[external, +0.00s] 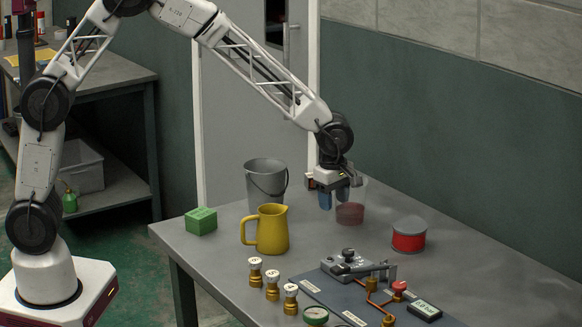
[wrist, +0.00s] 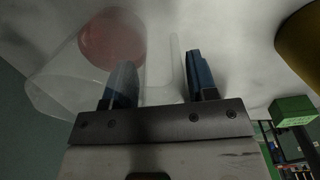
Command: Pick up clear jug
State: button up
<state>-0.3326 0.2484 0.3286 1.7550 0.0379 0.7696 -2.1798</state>
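The clear jug (external: 352,203) stands on the grey table with dark red liquid in its lower part. In the external view my gripper partly covers its left side. In the wrist view the see-through jug (wrist: 58,80) fills the upper left, with the red liquid (wrist: 112,38) inside. A clear upright strip, seemingly its handle (wrist: 177,65), shows between my two blue fingers. My gripper (external: 333,200) points down at the jug's upper left side. It is open, also in the wrist view (wrist: 162,80); I cannot tell whether a finger touches the jug.
A yellow pitcher (external: 271,230), a grey bucket (external: 265,180) and a green block (external: 201,221) stand to the left. A red tin (external: 409,236) is to the right. A wall runs behind.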

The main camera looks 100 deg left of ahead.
jog(key=c, duration=0.8)
jog(key=shift+r, duration=0.25)
jog(key=shift+c, duration=0.2)
jog(key=shift+r, duration=4.7)
